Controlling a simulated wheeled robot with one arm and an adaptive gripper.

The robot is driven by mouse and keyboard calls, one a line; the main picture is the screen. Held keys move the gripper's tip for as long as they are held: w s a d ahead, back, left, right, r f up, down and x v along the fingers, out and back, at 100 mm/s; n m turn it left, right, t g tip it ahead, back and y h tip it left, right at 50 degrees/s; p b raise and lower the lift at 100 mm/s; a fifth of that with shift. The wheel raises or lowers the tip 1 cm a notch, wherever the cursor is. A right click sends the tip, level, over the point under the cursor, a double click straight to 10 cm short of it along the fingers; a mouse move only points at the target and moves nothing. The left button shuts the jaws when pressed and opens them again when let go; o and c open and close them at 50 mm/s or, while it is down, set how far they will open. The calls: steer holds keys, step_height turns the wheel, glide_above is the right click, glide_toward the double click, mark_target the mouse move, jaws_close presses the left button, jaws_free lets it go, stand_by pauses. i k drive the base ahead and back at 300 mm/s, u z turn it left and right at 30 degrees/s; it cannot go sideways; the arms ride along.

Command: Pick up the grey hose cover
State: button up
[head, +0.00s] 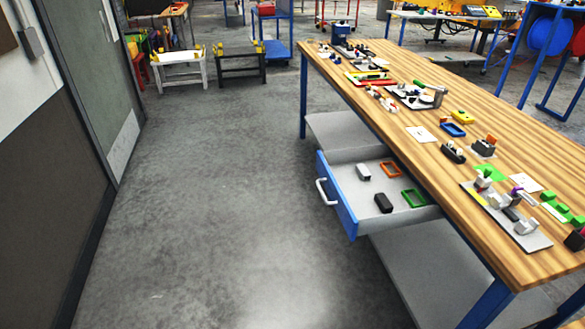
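A small light grey block-like piece (363,172) lies in the open blue-fronted drawer (344,207), near its back left; it may be the grey hose cover, but it is too small to tell for sure. A black piece (383,203), an orange frame (390,169) and a green frame (413,197) lie apart from it in the same drawer. Other grey parts, such as one on the near tray (526,227), are on the tabletop. My gripper is not in view.
The wooden workbench (420,150) runs along the right with several small parts and trays on it. The drawer stands pulled out to the left, with a white handle (325,191). The grey floor (215,190) left of it is clear. A door (90,70) is at the left.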

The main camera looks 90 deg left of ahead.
mark_target(361, 170)
steer(key=u, duration=2.6)
steer(key=i, duration=0.45)
steer(key=u, duration=0.5)
steer(key=i, duration=1.4)
steer(key=u, duration=0.25)
